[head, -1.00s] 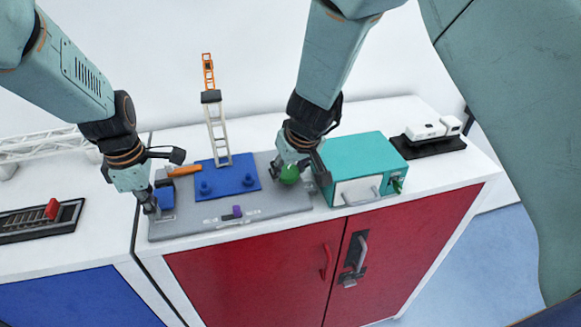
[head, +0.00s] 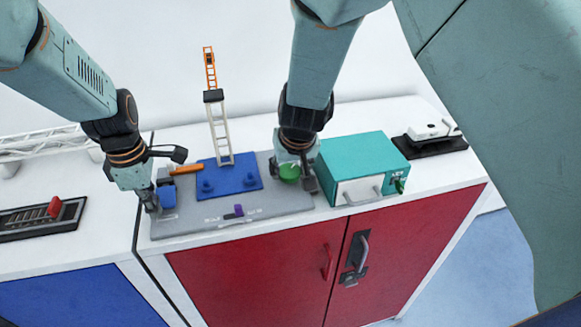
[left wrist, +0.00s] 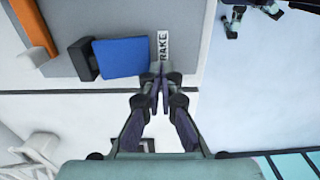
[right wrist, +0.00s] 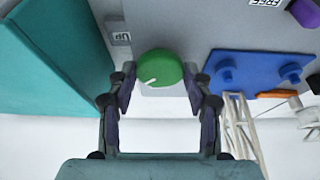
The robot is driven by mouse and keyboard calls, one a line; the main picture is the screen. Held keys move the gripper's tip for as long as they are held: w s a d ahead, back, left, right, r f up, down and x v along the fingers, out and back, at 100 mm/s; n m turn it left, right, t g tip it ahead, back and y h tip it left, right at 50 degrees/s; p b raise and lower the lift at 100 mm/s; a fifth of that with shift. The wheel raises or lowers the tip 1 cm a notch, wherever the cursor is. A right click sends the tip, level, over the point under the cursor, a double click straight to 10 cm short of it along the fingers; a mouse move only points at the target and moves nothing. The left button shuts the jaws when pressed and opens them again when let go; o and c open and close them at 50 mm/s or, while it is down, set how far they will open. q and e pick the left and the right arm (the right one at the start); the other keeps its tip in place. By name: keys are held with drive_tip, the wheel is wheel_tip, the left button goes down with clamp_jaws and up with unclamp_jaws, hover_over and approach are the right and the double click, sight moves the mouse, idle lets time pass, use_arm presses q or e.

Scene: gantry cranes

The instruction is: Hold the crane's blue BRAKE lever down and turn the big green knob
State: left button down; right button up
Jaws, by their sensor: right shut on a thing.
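The blue BRAKE lever (head: 167,196) is at the left end of the grey control panel (head: 192,222). In the left wrist view, the lever (left wrist: 120,57) shows as a blue block beside a "BRAKE" label. My left gripper (head: 152,207) has its fingers together, pointing down at the lever's edge; I cannot tell whether they touch it or how far down it is. The left fingertips (left wrist: 156,76) hold nothing between them. The round green knob (head: 289,173) is at the panel's right. My right gripper (right wrist: 161,88) is shut on the knob (right wrist: 160,66), a finger on each side.
A teal box (head: 362,163) stands close right of my right gripper. The crane tower (head: 219,135) on its blue base (head: 238,183) stands between the grippers. An orange bar (head: 186,169) and a purple lever (head: 238,210) are on the panel. Red cabinet doors (head: 255,275) are below.

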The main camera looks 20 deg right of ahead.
drive_tip(key=shift+s+f, duration=0.1)
drive_tip(key=o, duration=1.2)
drive_tip(key=shift+c, duration=0.2)
